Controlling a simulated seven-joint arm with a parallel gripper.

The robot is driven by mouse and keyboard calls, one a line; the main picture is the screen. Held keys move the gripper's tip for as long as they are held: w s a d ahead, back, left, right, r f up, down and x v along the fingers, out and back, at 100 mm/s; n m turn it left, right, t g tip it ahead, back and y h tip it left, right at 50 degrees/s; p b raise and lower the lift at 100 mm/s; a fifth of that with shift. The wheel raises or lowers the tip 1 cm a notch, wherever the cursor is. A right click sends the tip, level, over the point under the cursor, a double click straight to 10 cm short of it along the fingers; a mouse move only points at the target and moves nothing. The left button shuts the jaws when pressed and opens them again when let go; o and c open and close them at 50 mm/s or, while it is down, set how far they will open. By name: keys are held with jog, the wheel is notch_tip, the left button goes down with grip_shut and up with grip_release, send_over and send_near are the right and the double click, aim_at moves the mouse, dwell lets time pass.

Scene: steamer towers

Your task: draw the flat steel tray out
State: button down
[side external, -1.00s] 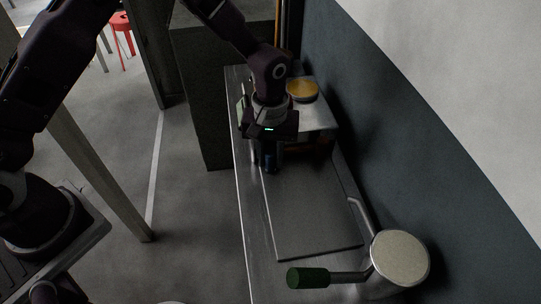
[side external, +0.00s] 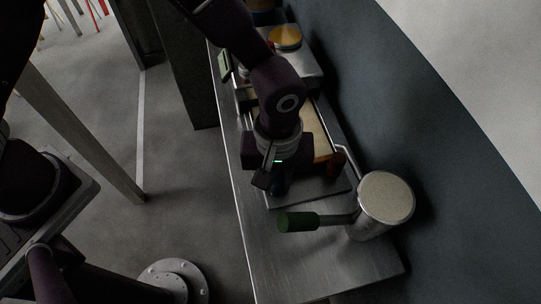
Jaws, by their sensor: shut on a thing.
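The flat steel tray (side external: 320,145) shows as a shallow, tan-floored piece with an orange-brown front edge, reaching forward from the steel box at the back of the counter. My gripper (side external: 277,186) points down at its front left part and is shut on it. The fingers and the grasp itself are mostly hidden behind my wrist. A dark flat plate (side external: 318,192) lies on the counter under the tray's front end.
A round lidded pot (side external: 386,200) with a green handle (side external: 298,222) stands close in front of the plate, on the right. The steel box (side external: 297,69) carries a yellow-topped round dish (side external: 285,37). A dark wall runs along the right. The counter's front end (side external: 320,268) is clear.

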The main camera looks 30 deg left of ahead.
jog(key=shift+s+d, duration=0.35)
jog(key=c, duration=1.2)
grip_release()
jog(key=shift+o, duration=0.2)
notch_tip(320, 180, up, 7)
jog(key=shift+r, duration=0.1)
